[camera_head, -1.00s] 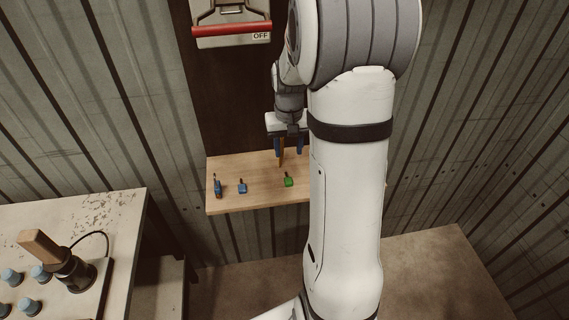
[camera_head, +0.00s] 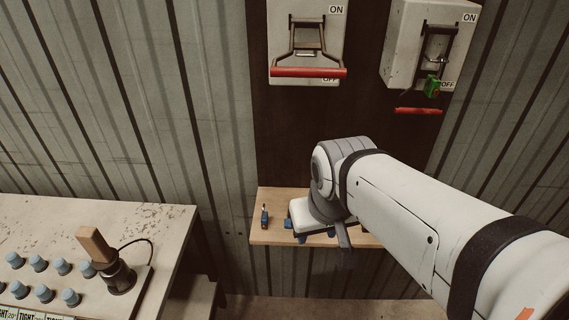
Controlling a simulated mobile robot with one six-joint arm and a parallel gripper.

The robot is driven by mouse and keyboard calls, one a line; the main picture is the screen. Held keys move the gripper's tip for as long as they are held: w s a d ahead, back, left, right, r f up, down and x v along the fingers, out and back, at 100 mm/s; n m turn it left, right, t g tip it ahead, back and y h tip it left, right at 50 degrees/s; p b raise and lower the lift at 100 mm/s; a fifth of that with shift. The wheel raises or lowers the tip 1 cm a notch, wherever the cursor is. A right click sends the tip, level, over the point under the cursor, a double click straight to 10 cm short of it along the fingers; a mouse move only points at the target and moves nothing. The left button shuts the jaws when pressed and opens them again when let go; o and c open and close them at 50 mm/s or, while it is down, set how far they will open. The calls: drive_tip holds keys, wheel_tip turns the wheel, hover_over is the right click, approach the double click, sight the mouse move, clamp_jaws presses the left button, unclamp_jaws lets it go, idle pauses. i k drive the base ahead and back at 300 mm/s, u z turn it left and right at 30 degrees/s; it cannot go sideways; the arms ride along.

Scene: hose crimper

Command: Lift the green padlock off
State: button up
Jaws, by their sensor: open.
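The green padlock (camera_head: 432,86) hangs at the lower front of the right switch box (camera_head: 403,45), by its OFF label. It is well above and to the right of my gripper (camera_head: 317,237). I cannot tell whether anything is between the fingers. The red handle (camera_head: 418,111) of the right box is down, just below the padlock.
A left switch box (camera_head: 335,40) has a lowered red handle (camera_head: 308,72). A small blue item (camera_head: 265,218) and a second blue item (camera_head: 288,222) lie on the shelf. A workbench (camera_head: 150,222) with blue knobs stands at left. My arm covers the shelf's right part.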

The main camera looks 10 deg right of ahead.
sight(433, 84)
drive_tip(key=z, duration=2.75)
drive_tip(key=k, duration=1.2)
drive_tip(key=u, duration=0.9)
drive_tip(key=i, duration=0.7)
drive_tip(key=u, duration=0.05)
